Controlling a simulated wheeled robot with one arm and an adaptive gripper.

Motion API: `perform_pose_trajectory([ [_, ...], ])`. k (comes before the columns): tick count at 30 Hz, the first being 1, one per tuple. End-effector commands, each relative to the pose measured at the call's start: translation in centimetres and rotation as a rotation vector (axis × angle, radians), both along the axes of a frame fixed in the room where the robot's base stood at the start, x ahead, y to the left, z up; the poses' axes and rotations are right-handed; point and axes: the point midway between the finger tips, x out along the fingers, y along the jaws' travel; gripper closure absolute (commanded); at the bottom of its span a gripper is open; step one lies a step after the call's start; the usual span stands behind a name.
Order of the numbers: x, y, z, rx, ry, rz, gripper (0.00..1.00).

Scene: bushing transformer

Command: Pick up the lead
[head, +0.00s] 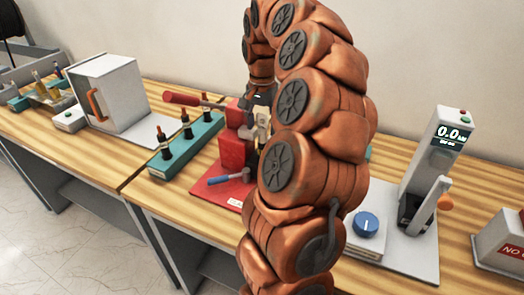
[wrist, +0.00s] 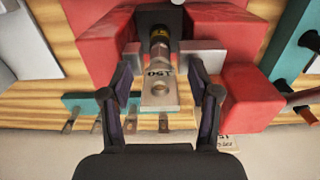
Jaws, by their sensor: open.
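The lead (wrist: 160,75) appears in the wrist view as a flat metal lug marked "150", with a hole, joined to a dark barrel with a yellow band. It sits at the red press (wrist: 228,35), between its red blocks. My gripper (wrist: 163,92) is open, with one finger on each side of the lug; I cannot tell whether either finger touches it. In the head view my gripper (head: 262,95) is at the top of the red press (head: 231,152), partly hidden by my arm. The lead is hard to make out there.
A teal rack (head: 160,172) with several dark-topped posts stands left of the press. A blue-handled tool (head: 230,180) lies on the press's red base. A grey box (head: 108,85) is at the far left. A gauge stand (head: 425,165) and blue knob (head: 366,224) are to the right.

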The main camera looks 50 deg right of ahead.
Motion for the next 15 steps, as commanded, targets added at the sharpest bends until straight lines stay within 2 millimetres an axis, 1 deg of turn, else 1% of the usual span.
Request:
perform_pose_trajectory([
  [5,0.0,-0.03,0.0,-0.001,-0.001,0.0,0.39],
  [15,0.0,-0.03,0.03,-0.001,0.0,0.0,0.73],
])
